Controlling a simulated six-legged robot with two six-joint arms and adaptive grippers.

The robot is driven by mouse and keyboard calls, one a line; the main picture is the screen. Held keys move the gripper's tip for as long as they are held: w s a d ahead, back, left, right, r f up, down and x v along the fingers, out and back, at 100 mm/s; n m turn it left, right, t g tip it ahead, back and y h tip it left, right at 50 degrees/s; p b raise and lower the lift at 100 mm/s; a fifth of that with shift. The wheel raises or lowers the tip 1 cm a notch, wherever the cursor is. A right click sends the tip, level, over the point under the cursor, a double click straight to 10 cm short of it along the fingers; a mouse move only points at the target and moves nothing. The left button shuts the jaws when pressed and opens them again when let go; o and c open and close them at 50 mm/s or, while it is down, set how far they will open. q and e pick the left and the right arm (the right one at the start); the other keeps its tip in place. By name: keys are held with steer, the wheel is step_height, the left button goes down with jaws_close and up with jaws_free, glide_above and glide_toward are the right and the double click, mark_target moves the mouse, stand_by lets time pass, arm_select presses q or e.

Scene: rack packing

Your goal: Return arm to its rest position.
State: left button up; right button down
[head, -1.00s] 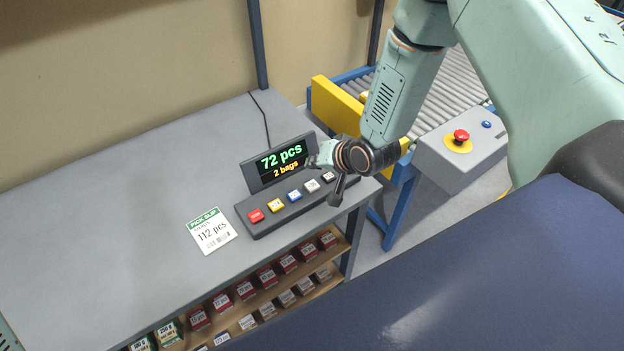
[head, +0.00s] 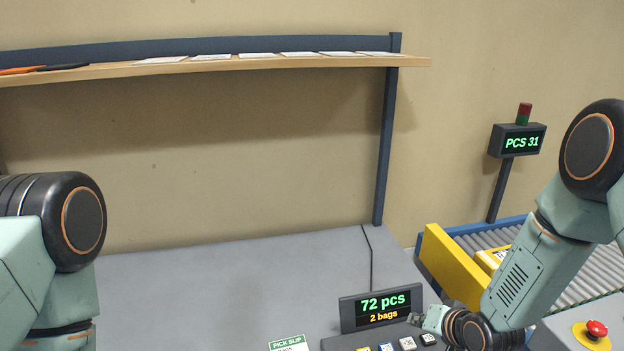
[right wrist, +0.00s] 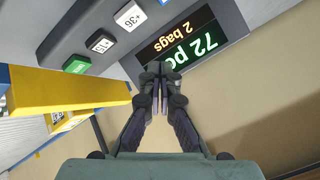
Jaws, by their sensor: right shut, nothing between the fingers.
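My right arm (head: 535,270) comes in from the right in the head view and bends down. Its gripper (head: 415,319) is beside the lower right corner of the display, above the button row. In the right wrist view the two fingers of this gripper (right wrist: 160,72) are together with nothing between them, in front of the display (right wrist: 180,40). In the head view the display (head: 382,307) reads "72 pcs, 2 bags". My left arm (head: 50,260) shows at the left edge; its gripper is out of view.
The grey bench (head: 240,275) is mostly clear. A pick slip (head: 288,343) lies at the front. A shelf (head: 300,63) holds white cards. At right are a yellow guard (head: 452,268), a roller conveyor (head: 590,282), a red stop button (head: 597,328) and a "PCS 31" sign (head: 520,142).

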steer(key=s+a+f+n+g+b, duration=0.1)
steer(key=s+f+g+b, duration=0.2)
steer(key=s+f+b, duration=0.2)
steer(key=s+a+f+n+g+h+b, duration=0.1)
steer(key=s+f+n+g+b, duration=0.1)
steer(key=s+f+b, duration=0.4)
steer(key=s+a+f+n+g+h+b, duration=0.1)
steer(key=s+f+b, duration=0.4)
steer(key=s+f, duration=0.8)
steer(key=s+a+n+g, duration=0.1)
steer(key=s+g, duration=0.1)
steer(key=s, duration=0.9)
steer(key=shift+s+g, duration=0.2)
steer(key=shift+g, duration=0.2)
